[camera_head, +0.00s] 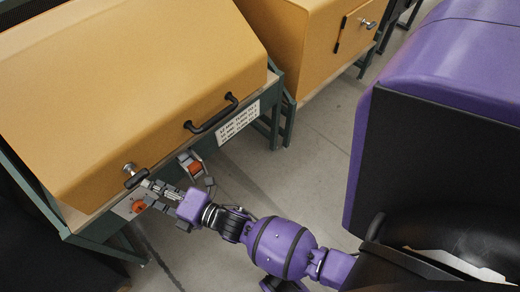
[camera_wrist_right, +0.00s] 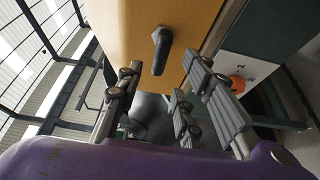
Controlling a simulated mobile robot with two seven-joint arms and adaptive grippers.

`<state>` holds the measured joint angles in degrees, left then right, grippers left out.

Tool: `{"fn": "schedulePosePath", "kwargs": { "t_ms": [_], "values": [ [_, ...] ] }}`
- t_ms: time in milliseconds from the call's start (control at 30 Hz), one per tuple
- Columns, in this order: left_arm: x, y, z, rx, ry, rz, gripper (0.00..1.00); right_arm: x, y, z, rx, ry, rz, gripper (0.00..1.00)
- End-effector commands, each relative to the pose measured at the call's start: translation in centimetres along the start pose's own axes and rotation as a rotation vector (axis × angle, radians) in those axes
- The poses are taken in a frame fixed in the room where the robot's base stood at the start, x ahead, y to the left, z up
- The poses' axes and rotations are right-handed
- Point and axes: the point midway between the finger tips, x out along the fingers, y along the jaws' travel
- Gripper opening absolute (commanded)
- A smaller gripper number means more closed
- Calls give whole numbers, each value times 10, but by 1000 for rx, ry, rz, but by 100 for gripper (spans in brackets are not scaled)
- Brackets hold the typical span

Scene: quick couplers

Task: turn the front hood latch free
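The front hood latch (camera_head: 135,178) is a black handle on a silver round base, low on the front face of the yellow hood (camera_head: 120,90). In the right wrist view the latch (camera_wrist_right: 160,50) lies ahead of the fingers, roughly between them, and seems apart from them. My right gripper (camera_head: 160,195) is just right of and below the latch in the head view. In the right wrist view my right gripper (camera_wrist_right: 165,85) is open, with a wide gap and nothing between its fingers. My left gripper is not in view.
A black bar handle (camera_head: 211,113) is on the hood farther right. Below the hood edge are an orange knob (camera_head: 138,206), a red-orange part (camera_head: 194,168) and a white label plate (camera_head: 237,122). A second yellow cabinet (camera_head: 310,40) stands behind. Grey floor (camera_head: 300,160) is open to the right.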

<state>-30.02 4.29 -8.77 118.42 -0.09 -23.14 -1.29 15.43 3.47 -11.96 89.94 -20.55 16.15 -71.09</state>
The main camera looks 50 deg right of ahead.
Motion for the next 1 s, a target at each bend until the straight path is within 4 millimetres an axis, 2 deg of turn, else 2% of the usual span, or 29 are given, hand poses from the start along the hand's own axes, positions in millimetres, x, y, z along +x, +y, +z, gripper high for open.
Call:
{"fn": "schedulePosePath", "kwargs": {
  "t_ms": [167,400,600,967,1000],
  "values": [
    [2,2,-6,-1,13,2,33,14,2,-1,-18,6,11,34],
    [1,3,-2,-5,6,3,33,52,2,-2,-16,5,10,34],
    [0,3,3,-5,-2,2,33,75,1,-2,-16,5,8,34],
    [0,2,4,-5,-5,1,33,80,1,-2,-15,5,7,34],
    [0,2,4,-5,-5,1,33,80,1,-2,-15,5,7,29]
  ]
}}
